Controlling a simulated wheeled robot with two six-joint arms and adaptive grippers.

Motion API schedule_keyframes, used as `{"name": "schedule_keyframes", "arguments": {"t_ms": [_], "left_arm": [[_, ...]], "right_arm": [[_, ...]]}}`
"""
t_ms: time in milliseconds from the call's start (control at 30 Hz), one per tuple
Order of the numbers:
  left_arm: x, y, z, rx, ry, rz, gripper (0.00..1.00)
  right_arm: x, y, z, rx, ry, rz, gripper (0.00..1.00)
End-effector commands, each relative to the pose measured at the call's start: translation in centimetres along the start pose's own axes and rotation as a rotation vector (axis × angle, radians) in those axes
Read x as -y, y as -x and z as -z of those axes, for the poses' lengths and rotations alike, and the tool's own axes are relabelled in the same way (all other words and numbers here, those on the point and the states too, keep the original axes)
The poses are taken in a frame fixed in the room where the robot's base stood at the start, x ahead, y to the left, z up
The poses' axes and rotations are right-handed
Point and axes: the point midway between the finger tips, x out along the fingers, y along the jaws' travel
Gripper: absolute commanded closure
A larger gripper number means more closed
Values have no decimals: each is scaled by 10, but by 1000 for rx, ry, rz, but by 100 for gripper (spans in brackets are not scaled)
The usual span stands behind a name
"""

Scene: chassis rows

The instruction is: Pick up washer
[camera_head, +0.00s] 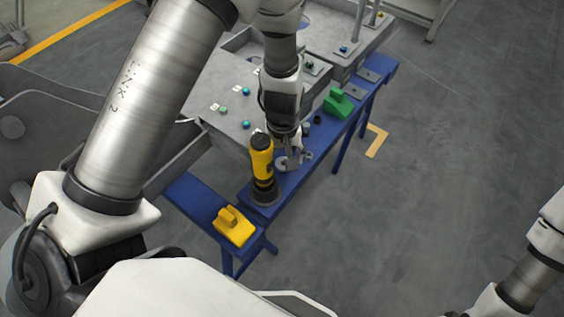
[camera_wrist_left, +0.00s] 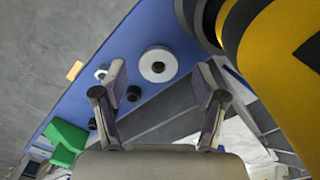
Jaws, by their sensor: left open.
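A grey washer (camera_wrist_left: 158,64), a thick flat ring with a centre hole, lies on the blue bench; in the head view it is partly visible (camera_head: 281,163) beside the yellow tool. My left gripper (camera_wrist_left: 161,88) is open and empty, pointing down over the bench, with the washer showing between and just beyond its fingertips in the left wrist view. In the head view, the left gripper (camera_head: 292,158) partly covers the washer area. A smaller pale ring (camera_wrist_left: 101,74) is partly hidden behind one finger. My right gripper is outside both views.
A yellow and black tool (camera_head: 262,165) stands upright close beside the left gripper. Black nut-like pieces (camera_wrist_left: 133,94) lie nearby. A green block-shaped item (camera_head: 339,103) and a yellow one (camera_head: 233,227) rest on blue surfaces. Grey trays (camera_head: 235,138) border the bench.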

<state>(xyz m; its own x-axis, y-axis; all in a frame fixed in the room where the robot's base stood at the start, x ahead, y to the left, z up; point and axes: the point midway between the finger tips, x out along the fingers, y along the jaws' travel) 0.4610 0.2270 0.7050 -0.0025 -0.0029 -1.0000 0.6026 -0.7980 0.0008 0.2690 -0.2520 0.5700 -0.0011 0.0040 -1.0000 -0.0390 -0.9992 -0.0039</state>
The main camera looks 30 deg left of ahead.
Motion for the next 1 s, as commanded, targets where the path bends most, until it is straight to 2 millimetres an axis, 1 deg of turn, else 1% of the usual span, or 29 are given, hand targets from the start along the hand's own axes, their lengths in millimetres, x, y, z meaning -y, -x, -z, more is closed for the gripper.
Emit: {"name": "schedule_keyframes", "arguments": {"t_ms": [33,67,233,267,300,367,400,433,767,867,1000], "left_arm": [[0,-5,0,0,1,0,29],[0,-6,0,-1,1,0,29],[0,-6,0,-1,0,0,29],[0,-6,0,-1,0,0,36],[0,-6,0,-1,0,0,50],[0,-6,0,-1,0,0,71],[0,-6,0,-1,0,0,85],[0,-6,0,-1,0,0,95],[0,-5,0,-1,0,0,95],[0,-2,0,-1,0,0,95],[0,8,1,-1,-1,0,95]], "right_arm": [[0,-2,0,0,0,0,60],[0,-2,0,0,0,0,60],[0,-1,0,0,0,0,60],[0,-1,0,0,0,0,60],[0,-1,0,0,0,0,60],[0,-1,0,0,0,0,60],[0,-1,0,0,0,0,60],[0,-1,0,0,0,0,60],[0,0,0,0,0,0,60],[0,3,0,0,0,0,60],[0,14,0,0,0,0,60]]}}
